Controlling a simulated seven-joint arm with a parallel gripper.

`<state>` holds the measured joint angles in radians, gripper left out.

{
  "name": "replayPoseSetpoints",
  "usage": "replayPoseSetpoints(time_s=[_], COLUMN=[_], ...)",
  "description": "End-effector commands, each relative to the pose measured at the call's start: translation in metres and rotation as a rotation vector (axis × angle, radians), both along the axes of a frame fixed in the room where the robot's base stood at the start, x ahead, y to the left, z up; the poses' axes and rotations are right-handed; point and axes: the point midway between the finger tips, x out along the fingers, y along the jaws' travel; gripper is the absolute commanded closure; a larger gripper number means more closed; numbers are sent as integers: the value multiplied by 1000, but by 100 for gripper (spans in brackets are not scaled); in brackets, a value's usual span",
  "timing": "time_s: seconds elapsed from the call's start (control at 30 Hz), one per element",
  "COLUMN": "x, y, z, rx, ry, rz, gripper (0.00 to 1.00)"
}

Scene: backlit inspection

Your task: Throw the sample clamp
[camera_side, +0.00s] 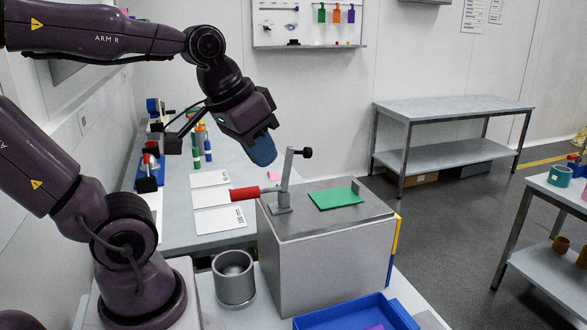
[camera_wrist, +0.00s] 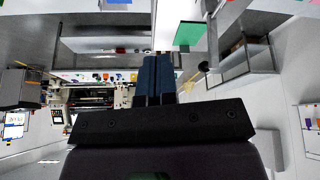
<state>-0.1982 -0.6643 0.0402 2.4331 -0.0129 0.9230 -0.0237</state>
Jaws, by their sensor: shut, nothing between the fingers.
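The sample clamp (camera_side: 282,196) stands on top of a grey box (camera_side: 320,262) in the side view. Its red handle (camera_side: 244,193) points left, almost level, past the box's edge. Its metal bar stands up steeply, with a black-tipped spindle (camera_side: 305,152) at the top, raised clear of the green sample (camera_side: 336,198). The green sample lies flat on the box top, right of the clamp, and a green patch also shows in the wrist view (camera_wrist: 188,33). My gripper (camera_side: 265,160) is shut and empty, with blue fingers, above and left of the clamp bar, apart from it.
A grey cup (camera_side: 234,277) stands left of the box, and a blue tray (camera_side: 356,312) sits in front. White cards (camera_side: 212,196) and bottles (camera_side: 203,140) lie or stand on the bench behind. An empty steel table (camera_side: 445,110) is at the back right.

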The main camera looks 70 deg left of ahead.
Motion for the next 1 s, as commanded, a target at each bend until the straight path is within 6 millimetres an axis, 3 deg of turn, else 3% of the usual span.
replayPoseSetpoints(time_s=[0.03, 0.13, 0.2, 0.3, 0.47, 0.67, 1.0], x=[2, -3, -9, -15, -18, -17, 2], y=[25, 67, 88, 102, 100, 97, 96], z=[8, 25, 36, 49, 61, 51, -12], rx=[-54, -200, -302, -413, -516, -542, -540], ry=[14, 32, 39, 46, 61, 77, 82], rz=[161, 517, 744, 972, 1152, 1213, 1209], gripper=[100, 100, 100, 100, 100, 100, 100])
